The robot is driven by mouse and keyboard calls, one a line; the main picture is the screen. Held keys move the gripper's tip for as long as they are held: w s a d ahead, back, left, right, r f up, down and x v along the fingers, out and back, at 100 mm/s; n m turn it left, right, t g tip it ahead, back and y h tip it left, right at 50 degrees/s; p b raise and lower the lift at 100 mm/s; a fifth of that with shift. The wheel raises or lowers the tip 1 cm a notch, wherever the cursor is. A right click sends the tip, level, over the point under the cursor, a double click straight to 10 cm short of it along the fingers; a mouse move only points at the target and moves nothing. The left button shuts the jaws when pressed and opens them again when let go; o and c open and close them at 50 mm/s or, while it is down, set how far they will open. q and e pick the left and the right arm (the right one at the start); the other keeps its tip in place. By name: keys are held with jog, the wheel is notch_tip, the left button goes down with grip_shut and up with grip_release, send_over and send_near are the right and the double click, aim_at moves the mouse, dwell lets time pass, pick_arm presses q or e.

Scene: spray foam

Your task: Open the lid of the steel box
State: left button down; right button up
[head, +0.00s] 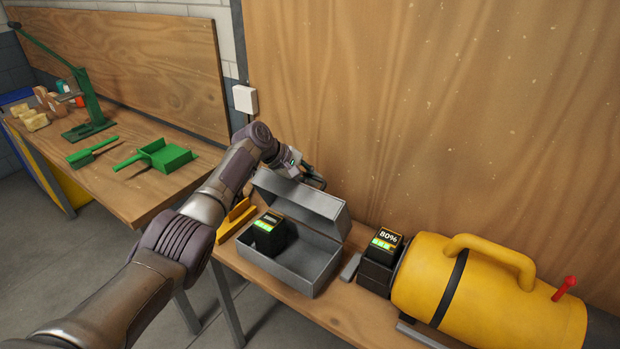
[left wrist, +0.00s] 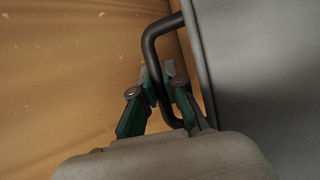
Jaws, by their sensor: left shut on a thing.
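The grey steel box (head: 318,268) stands on the wooden bench with its lid (head: 300,205) raised and tilted up at the back, so the inside shows. My left gripper (head: 314,178) is at the lid's upper edge, partly hidden behind it. In the left wrist view my left gripper (left wrist: 160,78) is shut on the dark bent handle (left wrist: 150,40) of the lid, whose grey face fills the right side. A black battery (head: 269,234) with a green-yellow display stands inside the box at the left. My right gripper is not in view.
A yellow cylindrical machine (head: 440,285) with a second black battery marked 80% (head: 380,262) lies right of the box. A yellow-orange object (head: 238,218) is left of it. A plywood wall (head: 430,120) rises close behind. Another bench holds a green dustpan (head: 165,156).

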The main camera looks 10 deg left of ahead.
pick_arm(q)
jog(key=shift+w+d, duration=0.1)
jog(key=shift+w, duration=0.25)
jog(key=shift+r, duration=0.1)
jog(key=c, duration=1.5)
grip_release()
jog(key=o, duration=0.3)
jog(key=shift+w, duration=0.15)
jog(key=shift+d+f, duration=0.1)
jog(key=shift+f, duration=0.1)
jog(key=v, duration=1.2)
